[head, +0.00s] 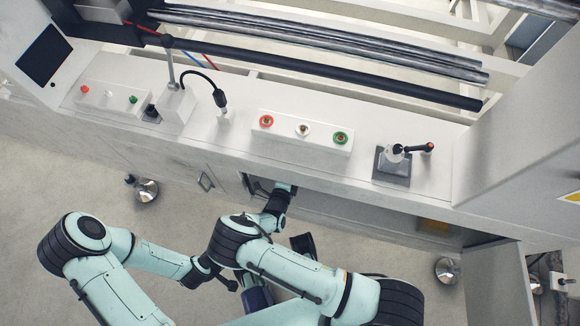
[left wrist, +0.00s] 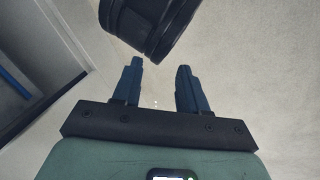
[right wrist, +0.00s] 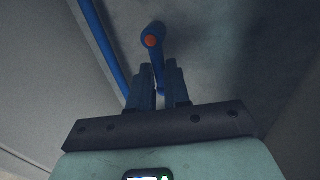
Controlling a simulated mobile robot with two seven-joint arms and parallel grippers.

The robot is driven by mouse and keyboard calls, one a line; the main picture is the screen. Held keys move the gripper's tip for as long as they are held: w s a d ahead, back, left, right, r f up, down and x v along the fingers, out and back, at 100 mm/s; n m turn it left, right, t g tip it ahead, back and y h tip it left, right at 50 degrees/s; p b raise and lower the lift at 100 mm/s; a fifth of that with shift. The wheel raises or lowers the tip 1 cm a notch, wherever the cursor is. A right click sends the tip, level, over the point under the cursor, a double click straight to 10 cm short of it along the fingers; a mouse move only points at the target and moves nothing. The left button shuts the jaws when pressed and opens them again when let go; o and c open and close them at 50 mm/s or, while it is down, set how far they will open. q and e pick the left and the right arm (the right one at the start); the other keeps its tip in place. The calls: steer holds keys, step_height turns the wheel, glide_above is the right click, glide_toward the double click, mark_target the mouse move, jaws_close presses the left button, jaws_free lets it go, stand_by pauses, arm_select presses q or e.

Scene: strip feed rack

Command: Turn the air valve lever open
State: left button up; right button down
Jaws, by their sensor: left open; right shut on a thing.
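The air valve lever (right wrist: 158,66) shows in the right wrist view as a blue handle with an orange-red spot at its upper end. My right gripper (right wrist: 160,90) is shut on the handle, with a dark finger on each side of it. A blue pipe (right wrist: 103,45) runs just left of the handle. In the head view my right arm reaches to the console's front edge, and the gripper and lever are hidden there. My left gripper (left wrist: 158,75) is open and empty in the left wrist view, above the floor and away from the lever.
The white console (head: 375,125) spans the head view, with red, white and green buttons (head: 302,131) and a black-handled joystick (head: 400,160). Silver and black bars (head: 330,45) lie behind it. A dark round part, probably my arm, is close ahead of my left gripper. Bare floor (head: 70,170) is at left.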

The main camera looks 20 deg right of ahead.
steer(key=c, duration=1.1)
jaws_free()
steer(key=shift+d, duration=0.1)
arm_select(q)
steer(key=shift+g+h, duration=0.3)
steer(key=shift+g, duration=0.2)
steer(key=s, duration=0.1)
steer(key=s+d+r+p, duration=0.1)
steer(key=s+r+p, duration=0.1)
steer(key=shift+s+d+r, duration=0.15)
steer(key=shift+d+r, duration=0.1)
steer(key=shift+d, duration=0.1)
arm_select(e)
steer(key=v, duration=1.3)
steer(key=shift+s, duration=0.2)
